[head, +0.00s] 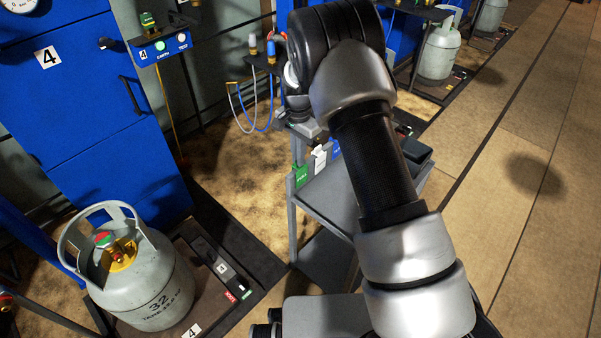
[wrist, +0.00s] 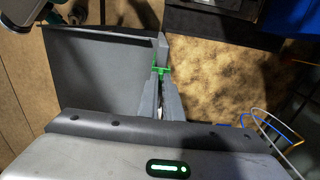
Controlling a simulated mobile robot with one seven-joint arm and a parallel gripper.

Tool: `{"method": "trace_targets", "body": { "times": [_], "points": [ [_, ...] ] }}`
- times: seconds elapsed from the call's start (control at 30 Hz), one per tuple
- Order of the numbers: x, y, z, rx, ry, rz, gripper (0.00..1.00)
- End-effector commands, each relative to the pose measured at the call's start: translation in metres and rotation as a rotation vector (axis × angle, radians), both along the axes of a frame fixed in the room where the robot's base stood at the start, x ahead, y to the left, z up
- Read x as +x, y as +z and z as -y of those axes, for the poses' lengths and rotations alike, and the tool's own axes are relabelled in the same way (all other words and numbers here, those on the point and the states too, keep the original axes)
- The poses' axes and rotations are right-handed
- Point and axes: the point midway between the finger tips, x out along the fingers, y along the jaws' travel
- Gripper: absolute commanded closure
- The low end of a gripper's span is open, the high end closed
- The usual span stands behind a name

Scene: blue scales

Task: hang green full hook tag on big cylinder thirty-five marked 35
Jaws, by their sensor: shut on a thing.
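The green tag (head: 300,176) is at the left edge of a grey cart, with its small printing unreadable. In the wrist view a green part of it (wrist: 161,71) shows between the fingertips of my gripper (wrist: 160,76), which is shut on it beside the cart's edge. In the head view my arm hides most of the gripper. A big grey cylinder (head: 150,285) at lower left is marked 32, not 35. No mark 35 is readable; two more grey cylinders, one of them at upper right (head: 439,52), are too far away to read.
A white tag (head: 320,158) and a blue tag (head: 335,149) hang beside the green one on the grey cart (head: 342,196). A blue cabinet (head: 85,100) marked 4 stands at left. Blue and white hoses (head: 240,110) hang behind the cart. The floor (head: 540,220) at right is clear.

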Motion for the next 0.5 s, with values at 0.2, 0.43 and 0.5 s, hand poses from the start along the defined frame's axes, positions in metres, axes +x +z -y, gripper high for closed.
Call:
{"method": "trace_targets", "body": {
  "times": [0.2,0.43,0.5],
  "points": [
    [0.0,0.013,0.0,0.0,0.0,0.0,1.0],
    [0.0,0.025,0.0,0.0,0.0,0.0,1.0],
    [0.0,0.028,0.0,0.0,0.0,0.0,1.0]
  ]
}}
